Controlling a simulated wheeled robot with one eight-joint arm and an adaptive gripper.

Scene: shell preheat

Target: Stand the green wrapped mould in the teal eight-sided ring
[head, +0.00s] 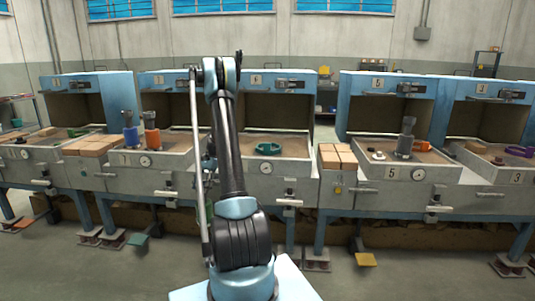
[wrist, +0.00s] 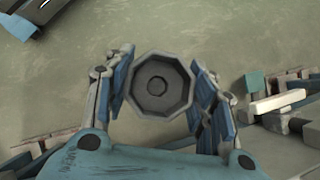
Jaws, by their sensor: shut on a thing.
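In the wrist view my gripper (wrist: 161,75) is shut on a grey eight-sided mould (wrist: 160,101), with one finger on each side. I look onto its end face, which has a round recess in the middle. Its sides, and any green wrap, are hidden from this angle. The floor shows beyond it. A teal ring (head: 268,148) lies on the sand bed of the middle station, marked 6, in the head view. In that view my gripper is mostly hidden behind my arm, left of the ring.
A blue-banded mould (head: 130,135) and an orange-banded mould (head: 151,136) stand left of my arm. A grey mould (head: 405,140) stands on station 5. A green ring (head: 78,132) lies far left, a purple ring (head: 519,152) far right. Bricks (head: 338,155) sit between stations.

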